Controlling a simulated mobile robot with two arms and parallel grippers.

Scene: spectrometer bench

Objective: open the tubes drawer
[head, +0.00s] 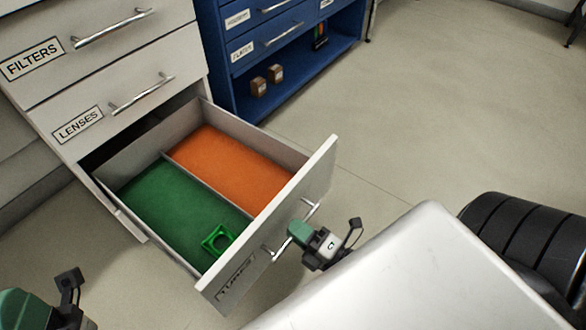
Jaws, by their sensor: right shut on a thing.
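The tubes drawer (322,178) is the lowest drawer of a white cabinet and stands pulled far out. Its front bears a "TUBES" label (236,278). A divider splits it into a green-floored part (165,208) and an orange-floored part (233,165). A green square frame-like piece (218,240) lies in the green part, near the front. My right gripper (298,236) is shut on the drawer's bar handle (311,208) and covers its middle. My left gripper (72,290) is at the lower left, apart from the drawer; its jaw gap is unclear.
Above are the closed lenses drawer (120,85) and filters drawer (95,42). A blue cabinet (290,75) with small brown boxes (266,80) on its low shelf stands behind. The floor (430,110) to the right is clear. A black ribbed object (525,235) is at the right edge.

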